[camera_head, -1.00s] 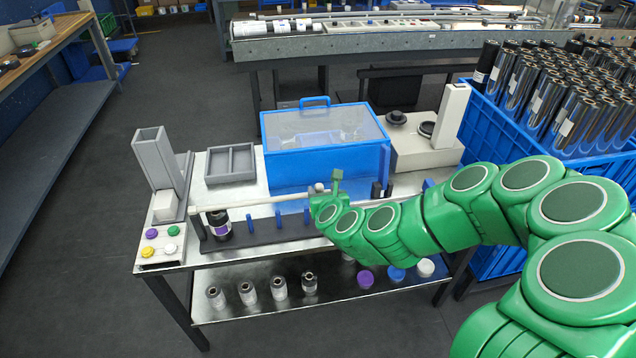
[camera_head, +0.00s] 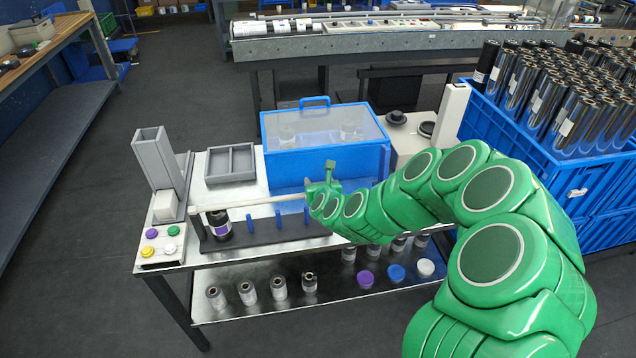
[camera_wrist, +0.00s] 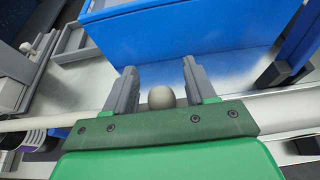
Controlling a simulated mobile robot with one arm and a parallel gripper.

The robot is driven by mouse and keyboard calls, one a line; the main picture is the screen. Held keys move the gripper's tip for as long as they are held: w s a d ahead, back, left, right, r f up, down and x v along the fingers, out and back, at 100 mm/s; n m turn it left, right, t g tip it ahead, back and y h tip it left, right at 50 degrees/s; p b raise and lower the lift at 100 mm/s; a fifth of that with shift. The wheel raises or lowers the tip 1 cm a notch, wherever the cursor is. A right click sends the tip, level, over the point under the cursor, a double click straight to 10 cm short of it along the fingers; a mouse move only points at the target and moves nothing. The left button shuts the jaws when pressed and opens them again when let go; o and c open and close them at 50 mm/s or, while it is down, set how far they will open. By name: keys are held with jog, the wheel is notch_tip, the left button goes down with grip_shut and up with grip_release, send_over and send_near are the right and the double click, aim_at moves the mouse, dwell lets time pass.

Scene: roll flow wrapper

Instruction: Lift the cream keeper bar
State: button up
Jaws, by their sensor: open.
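The cream keeper bar (camera_head: 258,204) runs across the front of the machine table, above a dark base with blue pegs. My gripper (camera_head: 322,178) is at its right part and hides that stretch in the head view. In the wrist view the bar shows to the left (camera_wrist: 45,121) and right of my gripper (camera_wrist: 160,66). Its round beige knob (camera_wrist: 161,97) stands between the two grey fingers. The fingers are open, one on each side of the knob, with gaps visible. The knob is hidden in the head view.
A blue box with a clear lid (camera_head: 325,160) stands just behind the bar. A dark roll with a white and purple label (camera_head: 220,225) sits under the bar's left end. A grey tray (camera_head: 231,163) and button panel (camera_head: 160,244) are at the left.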

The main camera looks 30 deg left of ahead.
jog(key=shift+c, duration=0.3)
grip_shut()
dwell(0.3)
